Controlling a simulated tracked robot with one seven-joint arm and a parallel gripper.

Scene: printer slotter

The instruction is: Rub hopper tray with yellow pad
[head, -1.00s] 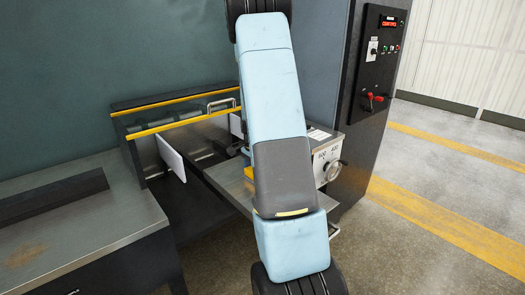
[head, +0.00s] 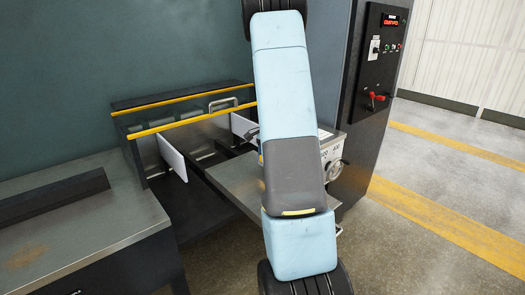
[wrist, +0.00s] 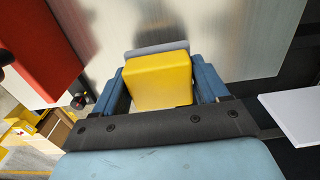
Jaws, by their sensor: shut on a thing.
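The yellow pad (wrist: 160,80) is between the two blue fingers of my gripper (wrist: 160,88) in the wrist view. My gripper is shut on it. A grey layer shows along the pad's far edge, against the metal surface of the hopper tray (wrist: 230,35). I cannot tell how firmly it touches. In the head view the tray (head: 225,178) is a flat grey metal plate in front of the machine. My arm hides its right part, the pad and most of my gripper there.
Yellow-edged rails (head: 180,123) run behind. A control panel (head: 380,60) with red levers stands at the right, and a grey-topped bench (head: 70,235) at the left. The floor at the right is clear.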

